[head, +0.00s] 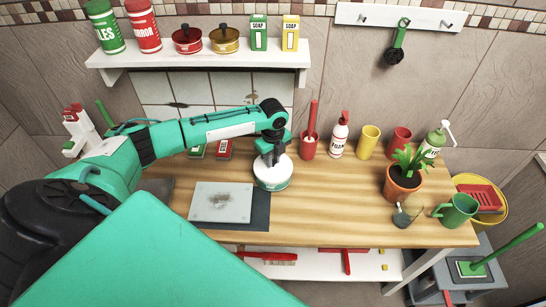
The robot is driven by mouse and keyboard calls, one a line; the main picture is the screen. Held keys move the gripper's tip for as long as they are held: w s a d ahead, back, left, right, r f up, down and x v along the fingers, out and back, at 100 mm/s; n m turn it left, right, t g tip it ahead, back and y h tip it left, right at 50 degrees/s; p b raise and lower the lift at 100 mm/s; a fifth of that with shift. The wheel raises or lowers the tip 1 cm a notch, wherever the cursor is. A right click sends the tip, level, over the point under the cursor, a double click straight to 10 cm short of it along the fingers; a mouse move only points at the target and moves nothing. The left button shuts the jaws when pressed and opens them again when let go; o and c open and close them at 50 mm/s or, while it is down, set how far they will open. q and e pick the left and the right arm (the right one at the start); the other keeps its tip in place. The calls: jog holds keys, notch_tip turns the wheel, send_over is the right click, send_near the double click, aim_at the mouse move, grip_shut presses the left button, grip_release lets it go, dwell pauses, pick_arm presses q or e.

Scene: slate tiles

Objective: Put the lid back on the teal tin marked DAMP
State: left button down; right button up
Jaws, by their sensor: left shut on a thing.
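A round tin (272,184) with a teal lower edge and a pale upper part stands on the wooden counter near its middle, right of a glass plate. Its DAMP marking cannot be read from here. My left gripper (270,155) points down directly over the tin and is shut on what appears to be its lid, at the pale top. The gripper hides the grip itself, and I cannot tell whether the lid is seated or just above the rim. My right gripper is not in view.
The glass plate (220,203) lies on a dark mat (261,212) just left of the tin. Behind are a red holder (309,147), a foam bottle (339,135) and a yellow cup (368,141). A potted plant (402,185) stands right. Bare counter (330,200) lies between.

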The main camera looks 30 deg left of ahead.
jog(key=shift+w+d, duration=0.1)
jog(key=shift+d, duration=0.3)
pick_arm(q)
jog(key=shift+r+p, duration=0.1)
jog(key=shift+p, duration=0.3)
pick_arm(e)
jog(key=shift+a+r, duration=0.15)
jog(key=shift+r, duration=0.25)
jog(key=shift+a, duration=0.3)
pick_arm(q)
jog(key=shift+p, duration=0.4)
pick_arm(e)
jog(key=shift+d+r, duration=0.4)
pick_arm(q)
jog(key=shift+f, duration=0.2)
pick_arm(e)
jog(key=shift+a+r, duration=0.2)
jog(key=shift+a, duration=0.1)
pick_arm(q)
jog(key=shift+p, duration=0.5)
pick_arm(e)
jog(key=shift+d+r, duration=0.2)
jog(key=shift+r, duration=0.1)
pick_arm(q)
jog(key=c, duration=1.2)
grip_release()
jog(key=shift+c, duration=0.2)
